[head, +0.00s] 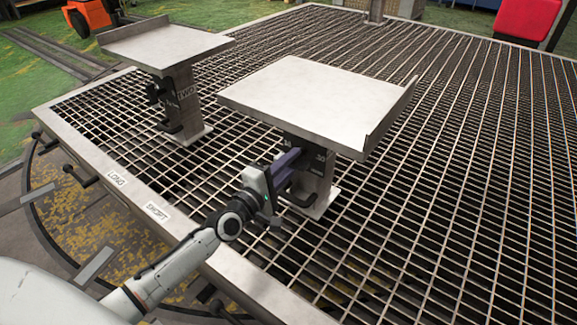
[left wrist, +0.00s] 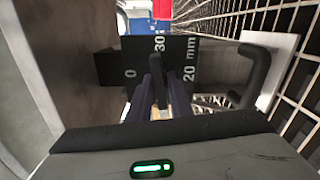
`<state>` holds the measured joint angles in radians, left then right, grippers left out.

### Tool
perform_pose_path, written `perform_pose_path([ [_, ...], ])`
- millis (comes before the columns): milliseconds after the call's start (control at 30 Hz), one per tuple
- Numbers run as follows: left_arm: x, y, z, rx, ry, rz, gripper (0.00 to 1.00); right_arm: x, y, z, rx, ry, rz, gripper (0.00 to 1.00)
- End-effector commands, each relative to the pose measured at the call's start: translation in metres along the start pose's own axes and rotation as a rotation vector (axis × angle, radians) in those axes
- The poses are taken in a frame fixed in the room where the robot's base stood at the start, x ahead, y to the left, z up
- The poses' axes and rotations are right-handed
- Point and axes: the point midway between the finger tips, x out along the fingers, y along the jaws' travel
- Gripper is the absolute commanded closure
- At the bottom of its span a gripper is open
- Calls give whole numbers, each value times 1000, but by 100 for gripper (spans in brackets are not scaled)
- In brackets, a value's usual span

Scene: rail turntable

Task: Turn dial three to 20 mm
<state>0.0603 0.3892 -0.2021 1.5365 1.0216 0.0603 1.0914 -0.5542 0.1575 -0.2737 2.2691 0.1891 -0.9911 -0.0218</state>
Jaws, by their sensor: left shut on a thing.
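The nearer stand (head: 312,180) carries a flat metal plate (head: 310,95). Its label is not readable. On its side is a black dial face (left wrist: 205,55), marked 0 at left, 30 at the top and 20 mm at right in the left wrist view. A dark dial handle (left wrist: 156,72) stands nearly upright there, its upper end just below the 30. My left gripper (head: 284,168) is at this stand, under the plate. In the left wrist view its fingers (left wrist: 158,92) are shut on the handle from both sides. My right gripper is not in view.
A second stand (head: 185,100) marked TWO, with its own plate (head: 165,45), is at the back left. A black bent lever (head: 298,199) sticks out low on the nearer stand. The grating (head: 450,200) is open to the right. LONG and SHORT labels mark the frame.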

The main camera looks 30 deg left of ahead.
Motion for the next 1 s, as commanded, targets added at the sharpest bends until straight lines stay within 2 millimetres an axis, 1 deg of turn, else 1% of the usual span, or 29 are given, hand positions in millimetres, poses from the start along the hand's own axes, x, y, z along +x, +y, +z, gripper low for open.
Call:
perform_pose_path([
  [67, 0, -1, 0, -21, 0, 0, 100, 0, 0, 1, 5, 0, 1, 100],
  [133, 0, -1, -1, -83, 1, 1, 100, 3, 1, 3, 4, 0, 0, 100],
  [267, 0, -2, 0, -292, 0, 1, 100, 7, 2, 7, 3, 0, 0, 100],
  [367, 0, -2, 0, -500, 0, 2, 100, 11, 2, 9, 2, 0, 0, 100],
  [500, 0, 1, 0, -943, 2, 6, 100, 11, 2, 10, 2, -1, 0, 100],
  [600, 0, 2, 0, -1192, 0, 5, 100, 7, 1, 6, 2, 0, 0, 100],
  [800, 0, 1, 0, -1437, 1, 3, 100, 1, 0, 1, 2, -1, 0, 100],
  [1000, 0, 1, 0, -1612, 2, 0, 100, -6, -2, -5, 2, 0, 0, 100],
])
